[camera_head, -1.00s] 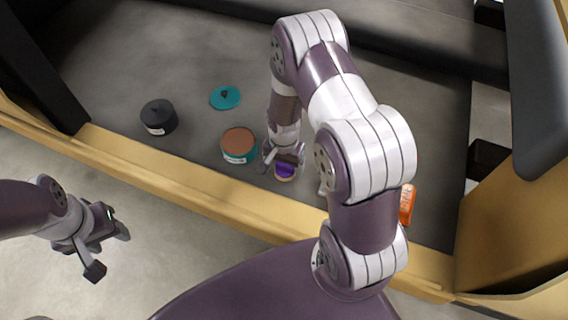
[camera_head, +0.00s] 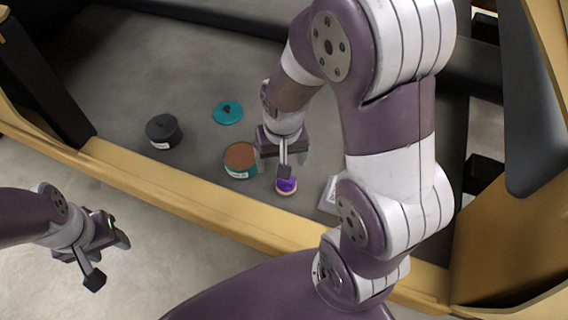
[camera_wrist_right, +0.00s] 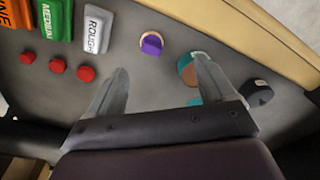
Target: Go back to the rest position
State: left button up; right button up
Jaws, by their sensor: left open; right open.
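My right gripper (camera_head: 281,163) is open and empty above the grey surface, beside the teal tub. It also shows in the right wrist view (camera_wrist_right: 160,68), with its two fingers spread and nothing between them. A purple piece on a tan round base (camera_head: 287,186) stands on the surface just below it; it also shows in the wrist view (camera_wrist_right: 151,44), beyond the fingertips. My left gripper (camera_head: 108,260) is open and empty at the lower left, outside the yellow edge, over the floor.
A teal tub with brown contents (camera_head: 240,161), a teal lid (camera_head: 228,112) and a black tub (camera_head: 163,131) stand left of my right gripper. The wrist view shows white ROUGH (camera_wrist_right: 94,30), green MEDIUM (camera_wrist_right: 56,20) and orange (camera_wrist_right: 14,13) blocks, and red round pieces (camera_wrist_right: 57,66).

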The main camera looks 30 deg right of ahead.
jog(key=s+r+n, duration=0.1)
jog(key=s, duration=0.1)
jog(key=s+a+r+n, duration=0.1)
jog(key=n, duration=0.1)
jog(key=shift+s+a+r+n, duration=0.1)
jog(key=shift+s+a+n, duration=0.05)
jog(key=shift+s+n, duration=0.2)
notch_tip(320, 180, up, 15)
jog(key=p, duration=1.4)
jog(key=shift+p, duration=0.4)
